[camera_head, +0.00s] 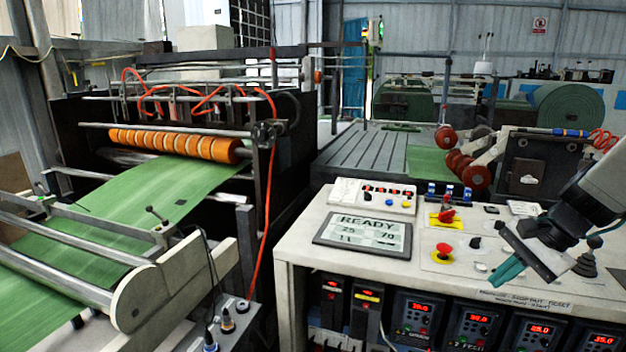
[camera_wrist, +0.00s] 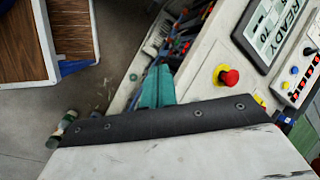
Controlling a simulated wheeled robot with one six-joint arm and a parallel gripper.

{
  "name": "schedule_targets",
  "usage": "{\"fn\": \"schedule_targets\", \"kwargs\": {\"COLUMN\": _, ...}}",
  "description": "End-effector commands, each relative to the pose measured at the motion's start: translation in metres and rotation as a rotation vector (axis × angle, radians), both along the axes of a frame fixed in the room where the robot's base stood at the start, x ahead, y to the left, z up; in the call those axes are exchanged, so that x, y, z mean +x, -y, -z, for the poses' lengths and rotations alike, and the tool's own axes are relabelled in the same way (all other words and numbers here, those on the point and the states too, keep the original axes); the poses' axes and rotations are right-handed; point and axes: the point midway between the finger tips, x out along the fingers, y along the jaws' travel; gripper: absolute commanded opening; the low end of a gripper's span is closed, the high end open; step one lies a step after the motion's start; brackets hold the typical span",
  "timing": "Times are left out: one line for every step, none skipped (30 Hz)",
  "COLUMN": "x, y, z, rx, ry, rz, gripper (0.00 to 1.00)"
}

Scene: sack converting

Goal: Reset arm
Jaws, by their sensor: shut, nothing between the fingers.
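My gripper (camera_head: 508,271) reaches in from the right in the head view, above the front right part of the control desk (camera_head: 295,247). Its teal fingers are shut together with nothing between them. The closed fingers also show in the wrist view (camera_wrist: 153,88), pointing away from the dark bracket. A red mushroom button on a yellow base (camera_head: 443,252) lies to the left of the fingers, apart from them. It also shows in the wrist view (camera_wrist: 227,76).
The desk carries a display reading READY (camera_head: 365,232), a white button box (camera_head: 373,194), a red switch on a yellow plate (camera_head: 446,212) and a black joystick (camera_head: 586,264). Lit red controllers (camera_head: 417,314) sit below its top. A machine with orange rollers (camera_head: 175,145) stands left.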

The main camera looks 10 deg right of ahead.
Motion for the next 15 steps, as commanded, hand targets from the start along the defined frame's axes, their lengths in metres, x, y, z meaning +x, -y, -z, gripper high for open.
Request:
{"fn": "schedule_targets", "kwargs": {"x": -0.008, "y": -0.026, "z": -0.006, "rx": -0.045, "ry": -0.015, "rz": -0.124, "gripper": 0.00}}
{"fn": "schedule_targets", "kwargs": {"x": -0.015, "y": -0.039, "z": -0.008, "rx": -0.074, "ry": -0.025, "rz": -0.198, "gripper": 0.00}}
{"fn": "schedule_targets", "kwargs": {"x": -0.024, "y": -0.057, "z": -0.011, "rx": -0.112, "ry": -0.040, "rz": -0.300, "gripper": 0.00}}
{"fn": "schedule_targets", "kwargs": {"x": -0.032, "y": -0.069, "z": -0.014, "rx": -0.144, "ry": -0.050, "rz": -0.376, "gripper": 0.00}}
{"fn": "schedule_targets", "kwargs": {"x": -0.040, "y": -0.080, "z": -0.016, "rx": -0.176, "ry": -0.060, "rz": -0.451, "gripper": 0.00}}
{"fn": "schedule_targets", "kwargs": {"x": -0.050, "y": -0.094, "z": -0.019, "rx": -0.219, "ry": -0.070, "rz": -0.548, "gripper": 0.00}}
{"fn": "schedule_targets", "kwargs": {"x": -0.059, "y": -0.104, "z": -0.021, "rx": -0.251, "ry": -0.077, "rz": -0.619, "gripper": 0.00}}
{"fn": "schedule_targets", "kwargs": {"x": -0.066, "y": -0.112, "z": -0.023, "rx": -0.283, "ry": -0.082, "rz": -0.685, "gripper": 0.00}}
{"fn": "schedule_targets", "kwargs": {"x": -0.076, "y": -0.122, "z": -0.026, "rx": -0.327, "ry": -0.085, "rz": -0.770, "gripper": 0.00}}
{"fn": "schedule_targets", "kwargs": {"x": -0.083, "y": -0.129, "z": -0.028, "rx": -0.359, "ry": -0.086, "rz": -0.829, "gripper": 0.00}}
{"fn": "schedule_targets", "kwargs": {"x": -0.090, "y": -0.135, "z": -0.029, "rx": -0.391, "ry": -0.085, "rz": -0.885, "gripper": 0.00}}
{"fn": "schedule_targets", "kwargs": {"x": -0.097, "y": -0.143, "z": -0.032, "rx": -0.432, "ry": -0.079, "rz": -0.952, "gripper": 0.00}}
{"fn": "schedule_targets", "kwargs": {"x": -0.102, "y": -0.147, "z": -0.034, "rx": -0.461, "ry": -0.073, "rz": -0.997, "gripper": 0.00}}
{"fn": "schedule_targets", "kwargs": {"x": -0.106, "y": -0.152, "z": -0.035, "rx": -0.488, "ry": -0.065, "rz": -1.037, "gripper": 0.00}}
{"fn": "schedule_targets", "kwargs": {"x": -0.111, "y": -0.158, "z": -0.038, "rx": -0.518, "ry": -0.050, "rz": -1.080, "gripper": 0.00}}
